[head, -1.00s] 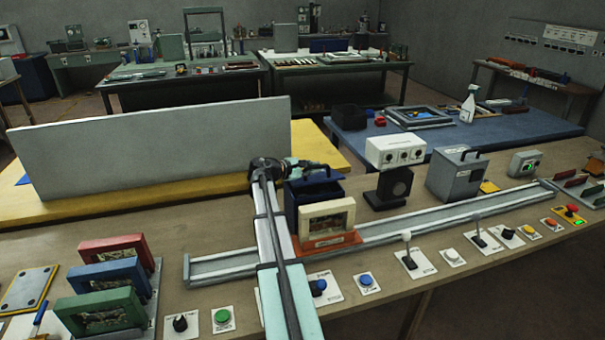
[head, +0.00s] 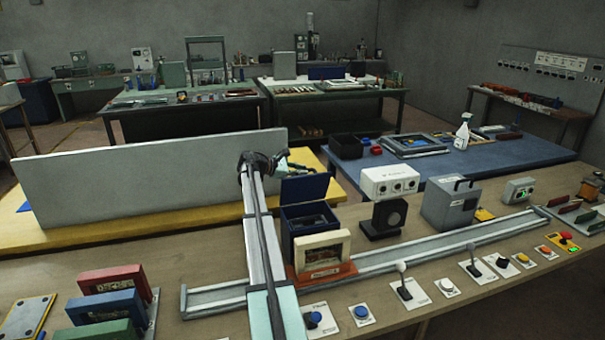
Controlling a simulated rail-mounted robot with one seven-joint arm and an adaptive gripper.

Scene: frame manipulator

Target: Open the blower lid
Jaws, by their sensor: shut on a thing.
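The blower is a dark blue box (head: 296,226) in the middle of the bench, behind a cream framed panel. Its blue lid (head: 306,188) stands raised and tilted up at the back, and the dark inside of the box shows. My gripper (head: 287,166) is at the upper left edge of the lid, partly behind it. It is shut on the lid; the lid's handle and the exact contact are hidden.
The cream framed panel (head: 322,255) stands on an orange base on a long metal rail (head: 430,241). A white box with knobs (head: 389,182) on a black stand and a grey box (head: 450,203) stand to the right. A large grey board (head: 150,175) stands to the left.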

